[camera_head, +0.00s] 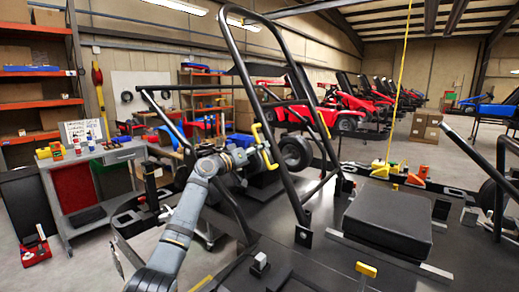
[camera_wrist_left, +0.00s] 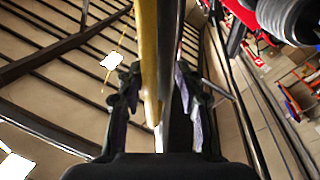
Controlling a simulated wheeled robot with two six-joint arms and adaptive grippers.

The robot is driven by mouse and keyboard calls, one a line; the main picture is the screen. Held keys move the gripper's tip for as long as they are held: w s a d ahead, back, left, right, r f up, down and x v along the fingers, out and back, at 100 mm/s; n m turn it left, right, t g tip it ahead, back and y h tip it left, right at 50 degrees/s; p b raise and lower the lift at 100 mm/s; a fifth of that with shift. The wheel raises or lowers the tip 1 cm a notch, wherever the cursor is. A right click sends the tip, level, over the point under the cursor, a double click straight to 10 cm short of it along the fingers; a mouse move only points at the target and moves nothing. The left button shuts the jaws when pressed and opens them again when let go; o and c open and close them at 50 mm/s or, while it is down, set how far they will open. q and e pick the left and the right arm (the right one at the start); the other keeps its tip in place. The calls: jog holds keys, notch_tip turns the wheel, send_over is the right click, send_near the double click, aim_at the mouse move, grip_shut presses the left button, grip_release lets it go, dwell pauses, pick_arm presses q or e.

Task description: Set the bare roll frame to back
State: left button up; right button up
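The bare roll frame (camera_head: 272,65) is a tall black tubular hoop with cross bars, standing tilted over the dark kart deck in the middle of the head view. A yellow handle (camera_head: 267,157) is fixed on its near left tube. My left gripper (camera_head: 257,159) reaches this handle from the left. In the left wrist view the yellow handle (camera_wrist_left: 148,60) runs between the two fingers of my left gripper (camera_wrist_left: 158,80), with a dark strip beside it. The fingers lie close on either side; whether they press on it is unclear. My right gripper is out of sight.
A black padded block (camera_head: 388,222) sits on the deck at right. More black tubing (camera_head: 498,180) stands at the right edge. A grey workbench (camera_head: 108,158) and orange shelves (camera_head: 38,74) are at left. Red karts (camera_head: 345,105) line the back. Open floor shows at lower left.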

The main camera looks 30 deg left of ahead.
pick_arm(q)
jog(key=shift+w+d, duration=0.1)
jog(key=shift+d, duration=0.1)
jog(key=v, duration=1.2)
